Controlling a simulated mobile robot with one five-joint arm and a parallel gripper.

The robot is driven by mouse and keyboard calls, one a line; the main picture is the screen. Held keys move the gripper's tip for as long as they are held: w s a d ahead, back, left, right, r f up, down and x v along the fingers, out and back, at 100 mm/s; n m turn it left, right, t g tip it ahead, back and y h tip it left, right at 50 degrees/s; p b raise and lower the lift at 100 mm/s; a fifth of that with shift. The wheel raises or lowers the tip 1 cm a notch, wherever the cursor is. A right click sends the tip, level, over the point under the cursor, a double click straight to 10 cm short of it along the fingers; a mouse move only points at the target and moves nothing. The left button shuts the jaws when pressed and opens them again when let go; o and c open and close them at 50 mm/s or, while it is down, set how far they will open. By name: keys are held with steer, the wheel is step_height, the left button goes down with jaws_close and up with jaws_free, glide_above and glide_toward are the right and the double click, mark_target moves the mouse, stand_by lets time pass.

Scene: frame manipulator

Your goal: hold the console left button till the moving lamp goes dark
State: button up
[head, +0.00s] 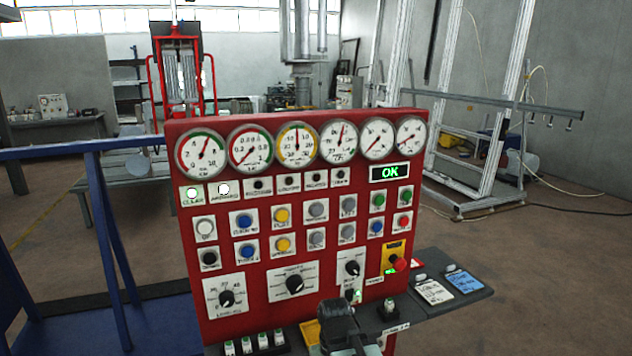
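The red console (262,350) stands upright in front of me. Its buttons include a white one (205,226) and a black one (209,258) at the far left, with blue, yellow, grey, green and red ones to their right. I cannot tell which is called the left button. Above them is a row of small lamps. The two leftmost, a first lamp (192,193) and a second lamp (223,189), glow white; the others look dark. Their labels are too small to read surely. My gripper (340,318) is low, before the console's lower right part; its fingers are not clear.
Several round gauges line the console top, above a green "OK" display (390,172). Knobs and a red mushroom button (399,264) sit lower. A dark shelf (455,300) at the right holds cards. A blue railing (75,150) stands at left.

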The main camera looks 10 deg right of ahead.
jaws_close()
stand_by(1.8)
